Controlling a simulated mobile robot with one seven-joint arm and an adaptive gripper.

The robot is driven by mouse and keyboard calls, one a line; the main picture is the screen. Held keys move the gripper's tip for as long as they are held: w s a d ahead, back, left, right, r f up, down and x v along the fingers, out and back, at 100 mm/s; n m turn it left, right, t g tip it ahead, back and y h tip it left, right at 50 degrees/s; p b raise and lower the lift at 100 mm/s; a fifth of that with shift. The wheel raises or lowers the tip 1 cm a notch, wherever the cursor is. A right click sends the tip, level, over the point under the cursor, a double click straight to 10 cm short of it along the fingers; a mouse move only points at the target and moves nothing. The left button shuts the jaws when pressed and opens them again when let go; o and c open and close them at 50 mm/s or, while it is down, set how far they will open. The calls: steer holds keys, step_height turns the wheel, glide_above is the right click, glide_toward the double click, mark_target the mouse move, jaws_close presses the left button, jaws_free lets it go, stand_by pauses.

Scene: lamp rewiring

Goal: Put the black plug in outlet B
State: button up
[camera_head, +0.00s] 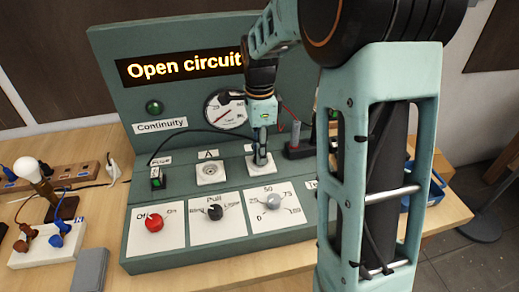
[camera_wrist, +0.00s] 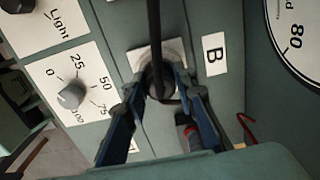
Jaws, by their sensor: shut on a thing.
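My gripper (camera_head: 262,150) points down over the right-hand outlet of the green test panel. In the wrist view my gripper's blue fingers (camera_wrist: 160,98) are shut on the black plug (camera_wrist: 157,76), whose dark cord runs up across the picture. The plug is directly over outlet B (camera_wrist: 140,54), with the "B" label beside it. Outlet B's pale plate (camera_head: 262,163) also shows below the fingers in the head view. The fingers hide the plug's lower end, so I cannot tell how deep it sits. Outlet A (camera_head: 210,173) is empty, to the left.
The panel's display (camera_head: 180,68) reads "Open circuit". A red knob (camera_head: 154,224), a black knob (camera_head: 212,213) and a grey knob (camera_head: 273,202) stand in front of the outlets. A lamp bulb (camera_head: 28,170) and a power strip (camera_head: 60,178) are at the left. My arm covers the right side.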

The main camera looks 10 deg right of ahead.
steer(key=shift+f, duration=0.4)
steer(key=o, duration=1.2)
